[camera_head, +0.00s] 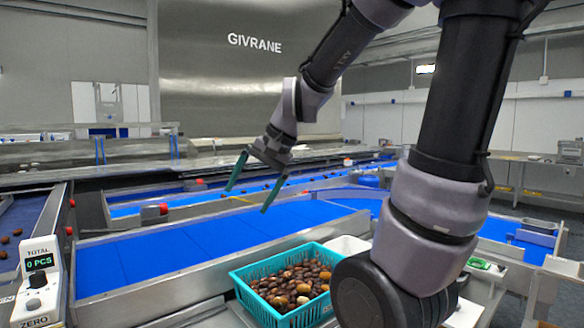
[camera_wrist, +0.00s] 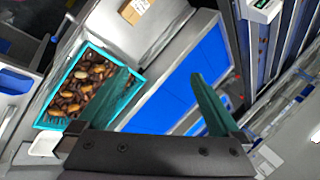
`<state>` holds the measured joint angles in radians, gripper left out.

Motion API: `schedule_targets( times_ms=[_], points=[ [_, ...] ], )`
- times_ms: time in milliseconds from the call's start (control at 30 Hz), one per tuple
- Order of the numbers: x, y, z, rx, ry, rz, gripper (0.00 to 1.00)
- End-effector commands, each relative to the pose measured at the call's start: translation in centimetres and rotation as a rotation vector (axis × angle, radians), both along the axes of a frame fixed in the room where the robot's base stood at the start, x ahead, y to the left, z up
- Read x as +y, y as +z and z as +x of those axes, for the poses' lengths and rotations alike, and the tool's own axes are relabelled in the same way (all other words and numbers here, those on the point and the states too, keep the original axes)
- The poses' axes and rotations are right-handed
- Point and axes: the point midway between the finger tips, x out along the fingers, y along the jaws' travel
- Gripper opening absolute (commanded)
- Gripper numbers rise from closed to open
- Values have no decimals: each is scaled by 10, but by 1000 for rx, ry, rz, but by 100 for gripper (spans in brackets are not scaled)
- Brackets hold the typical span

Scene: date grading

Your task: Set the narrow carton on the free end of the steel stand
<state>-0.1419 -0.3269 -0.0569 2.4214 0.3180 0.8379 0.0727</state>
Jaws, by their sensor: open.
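A brown cardboard box with a pale label (camera_wrist: 133,10), likely the narrow carton, shows only in part at the top edge of the wrist view. It rests on a pale grey flat surface (camera_wrist: 150,38), which may be the steel stand; I cannot tell for sure. Neither is clearly made out in the head view. My gripper (camera_head: 252,198) is open and empty, its two green fingers pointing down above the blue conveyor belt (camera_head: 215,237). In the wrist view the fingers are spread apart, and the carton lies beyond them, not touching them.
A teal basket (camera_head: 236,281) full of brown dates stands at the belt's near side, with a white container (camera_head: 348,241) behind it. A counter box reading 0 PCS (camera_head: 40,282) stands at the left. Metal rails and red knobs line the belts. The belt below my gripper is bare.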

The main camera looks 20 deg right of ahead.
Motion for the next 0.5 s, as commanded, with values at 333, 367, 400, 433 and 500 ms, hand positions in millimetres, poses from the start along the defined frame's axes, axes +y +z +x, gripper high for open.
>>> schedule_targets(
  times_ms=[333,367,400,433,500],
  points=[
    [-59,60,-70,-280,74,-259,100],
    [-62,61,-73,-289,76,-271,100],
    [-64,63,-76,-297,77,-284,100],
    [-65,63,-78,-302,78,-292,100],
    [-67,64,-79,-307,79,-301,100]
  ],
)
